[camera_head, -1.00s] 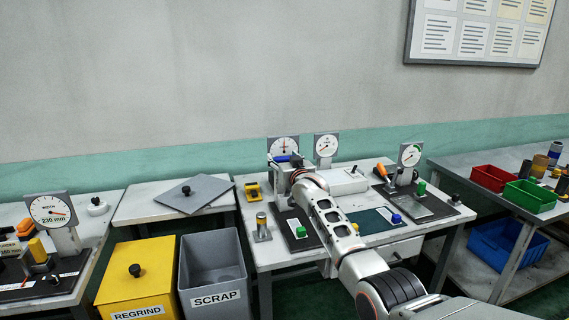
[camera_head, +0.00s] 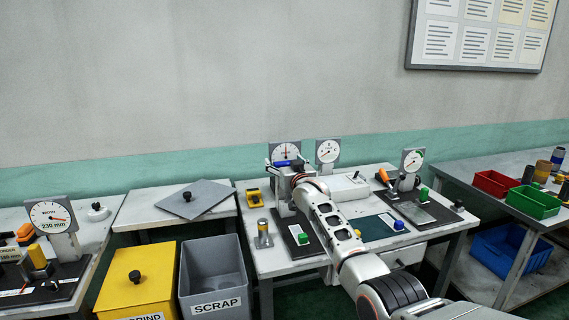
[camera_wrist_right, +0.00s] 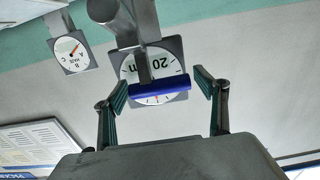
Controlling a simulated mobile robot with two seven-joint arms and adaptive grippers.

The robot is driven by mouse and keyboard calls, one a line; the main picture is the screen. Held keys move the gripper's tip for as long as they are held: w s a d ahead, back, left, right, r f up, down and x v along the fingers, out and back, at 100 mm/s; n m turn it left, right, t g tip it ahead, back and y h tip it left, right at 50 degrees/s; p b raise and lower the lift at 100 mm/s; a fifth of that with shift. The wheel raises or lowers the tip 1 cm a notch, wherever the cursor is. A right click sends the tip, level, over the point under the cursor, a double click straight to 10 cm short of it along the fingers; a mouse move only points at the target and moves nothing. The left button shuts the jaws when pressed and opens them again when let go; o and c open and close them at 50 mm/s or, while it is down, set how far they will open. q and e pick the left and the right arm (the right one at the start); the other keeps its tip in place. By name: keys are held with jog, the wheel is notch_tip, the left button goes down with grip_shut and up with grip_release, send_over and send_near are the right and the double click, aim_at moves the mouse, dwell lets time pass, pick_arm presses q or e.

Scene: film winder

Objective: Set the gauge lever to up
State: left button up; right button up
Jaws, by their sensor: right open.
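A blue bar handle (camera_wrist_right: 158,90) on a grey stem (camera_wrist_right: 141,62) shows in the wrist view, in front of a round white dial (camera_wrist_right: 160,69). I take it to be the gauge lever. My right gripper (camera_wrist_right: 161,80) is open, with one finger on each side of the handle and no clear grip on it. In the head view the blue handle (camera_head: 282,163) shows small by the right gripper (camera_head: 279,168), below the dial (camera_head: 286,151). The arm hides much of the station there. My left gripper is not in view.
A second dial (camera_head: 328,151) stands just right of the first. An orange-handled lever (camera_head: 383,176) stands further right beside another gauge (camera_head: 413,160). A yellow bin (camera_head: 140,281) and a grey scrap bin (camera_head: 213,275) stand left of the bench.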

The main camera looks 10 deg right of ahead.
jog(key=shift+s, duration=0.1)
jog(key=shift+s+d+f, duration=0.1)
jog(key=shift+s, duration=0.65)
jog(key=s, duration=1)
jog(key=shift+s+r, duration=0.15)
jog(key=shift+r, duration=0.05)
jog(key=shift+d, duration=0.15)
